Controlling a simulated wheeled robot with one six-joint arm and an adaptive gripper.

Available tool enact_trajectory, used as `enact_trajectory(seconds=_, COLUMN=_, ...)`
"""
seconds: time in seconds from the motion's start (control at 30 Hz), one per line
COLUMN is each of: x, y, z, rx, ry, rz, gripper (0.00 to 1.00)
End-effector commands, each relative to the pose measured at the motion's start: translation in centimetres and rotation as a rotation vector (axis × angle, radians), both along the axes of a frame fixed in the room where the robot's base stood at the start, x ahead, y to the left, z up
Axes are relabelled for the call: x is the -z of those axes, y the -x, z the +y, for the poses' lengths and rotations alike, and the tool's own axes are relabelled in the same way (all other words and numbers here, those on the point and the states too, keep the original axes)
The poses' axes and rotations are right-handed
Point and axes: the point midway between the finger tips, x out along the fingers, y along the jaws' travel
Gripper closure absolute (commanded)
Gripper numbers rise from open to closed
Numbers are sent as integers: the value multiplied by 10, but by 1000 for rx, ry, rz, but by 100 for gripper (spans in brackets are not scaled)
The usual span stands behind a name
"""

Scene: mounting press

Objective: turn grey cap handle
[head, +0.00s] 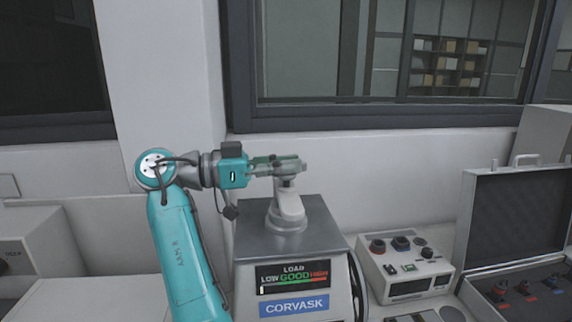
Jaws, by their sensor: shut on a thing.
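The mounting press (250,240) stands in the middle of the head view, with a load display (293,278) and a CORVASK label on its front. A grey cap (288,212) rises from its metal top. The grey cap handle (289,182) sits at the top of the cap, partly hidden by my fingers. My gripper (297,163) reaches in level from the left and is shut on the handle. The exact contact between fingers and handle is too small to make out.
A control box (405,268) with knobs and buttons stands right of the press. An open case (520,225) holding small parts is farther right. A wall and window frame (380,116) are behind. The space above the cap is clear.

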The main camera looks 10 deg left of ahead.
Motion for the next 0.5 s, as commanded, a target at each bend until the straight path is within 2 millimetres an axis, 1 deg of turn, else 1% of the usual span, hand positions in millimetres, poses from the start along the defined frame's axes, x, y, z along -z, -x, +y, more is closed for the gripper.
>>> enact_trajectory(seconds=0.17, x=2, y=0, z=0, rx=1, ry=-2, rz=4, gripper=100)
enact_trajectory(seconds=0.2, x=2, y=0, z=0, rx=1, ry=-2, rz=4, gripper=83)
enact_trajectory(seconds=0.27, x=2, y=0, z=0, rx=0, ry=-2, rz=4, gripper=68)
enact_trajectory(seconds=0.3, x=2, y=0, z=0, rx=0, ry=-1, rz=3, gripper=62)
enact_trajectory(seconds=0.5, x=1, y=0, z=0, rx=-1, ry=-1, rz=1, gripper=62)
